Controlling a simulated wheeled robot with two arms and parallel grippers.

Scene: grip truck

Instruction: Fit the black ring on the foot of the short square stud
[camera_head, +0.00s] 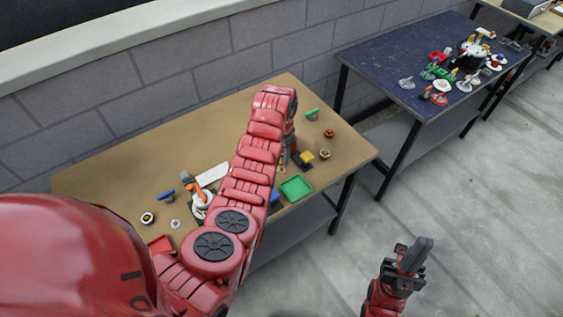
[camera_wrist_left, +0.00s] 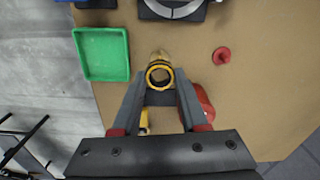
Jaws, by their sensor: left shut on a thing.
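My left gripper (camera_wrist_left: 160,88) is shut on a small round ring (camera_wrist_left: 149,80), which looks black with yellow edging, in the left wrist view. A brass-coloured piece (camera_wrist_left: 158,55) shows just beyond and through the ring. I cannot tell whether it is the short square stud, or whether the ring is around it or above it. In the head view my left arm reaches over the brown table and largely hides this gripper and ring. My right gripper (camera_head: 405,262) hangs over the floor right of the table, with no object visible in it; its jaw gap is unclear.
A green tray (camera_wrist_left: 103,55) lies left of the fingers, a red round piece (camera_wrist_left: 221,55) to the right. In the head view, a yellow block (camera_head: 306,157) and a brass piece (camera_head: 324,154) lie near the table's right edge. A blue table (camera_head: 385,62) holds other parts.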

